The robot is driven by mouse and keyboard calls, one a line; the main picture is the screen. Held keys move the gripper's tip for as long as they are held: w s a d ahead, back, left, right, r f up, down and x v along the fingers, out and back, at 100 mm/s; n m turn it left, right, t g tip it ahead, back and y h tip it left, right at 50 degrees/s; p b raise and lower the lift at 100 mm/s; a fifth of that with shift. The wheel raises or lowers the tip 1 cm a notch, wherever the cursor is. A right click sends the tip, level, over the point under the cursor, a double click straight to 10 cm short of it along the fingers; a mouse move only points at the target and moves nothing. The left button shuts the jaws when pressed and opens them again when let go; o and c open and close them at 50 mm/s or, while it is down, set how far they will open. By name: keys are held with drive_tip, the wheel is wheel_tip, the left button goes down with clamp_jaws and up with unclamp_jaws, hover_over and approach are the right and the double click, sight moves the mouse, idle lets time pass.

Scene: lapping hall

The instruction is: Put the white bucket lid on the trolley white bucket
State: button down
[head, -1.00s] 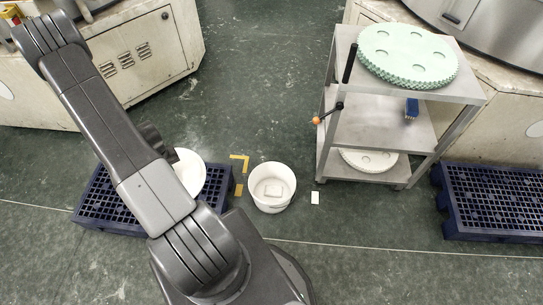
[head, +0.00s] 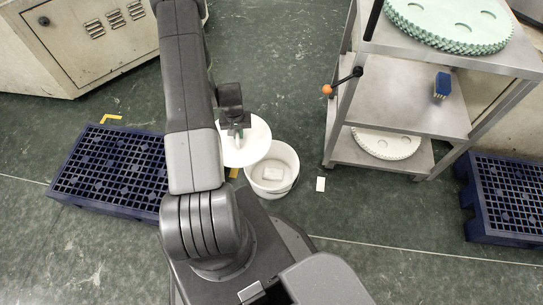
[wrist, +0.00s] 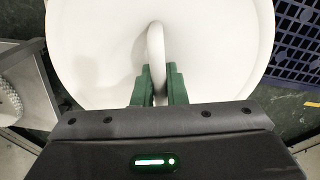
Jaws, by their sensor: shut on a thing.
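The white bucket lid (head: 252,148) is a round white disc, held in the air at the upper left of the bucket in the head view. In the wrist view the lid (wrist: 95,45) fills most of the picture, with an upright handle (wrist: 155,48) in its middle. My gripper (wrist: 154,88) has its green fingers shut on this handle. In the head view my gripper (head: 237,130) is over the lid, partly hidden by my arm. The white bucket (head: 284,185) stands upright and open on the floor, a pale block inside it. The lid overlaps its upper left rim in the picture.
A metal trolley (head: 408,95) with pale green discs stands to the right, a blue brush (head: 441,86) on its middle shelf. Blue pallets lie at left (head: 110,165) and right (head: 505,200). A small white card (head: 320,184) lies right of the bucket.

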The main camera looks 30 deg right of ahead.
drive_tip(key=s+d+f+m+b, duration=0.1)
drive_tip(key=s+d+f+b, duration=0.2)
drive_tip(key=f, duration=0.6)
drive_tip(key=s+d+f+m+b, duration=0.1)
drive_tip(key=s+d+f+b, duration=0.2)
drive_tip(key=d+f+b, duration=0.5)
drive_tip(key=shift+s+f+m, duration=0.35)
drive_tip(key=shift+f+m, duration=0.05)
drive_tip(key=shift+f, duration=0.1)
drive_tip(key=shift+f+b, duration=0.6)
drive_tip(key=shift+b, duration=0.1)
drive_tip(key=c, duration=1.4)
unclamp_jaws()
wheel_tip(320, 180, up, 14)
drive_tip(key=p, duration=0.4)
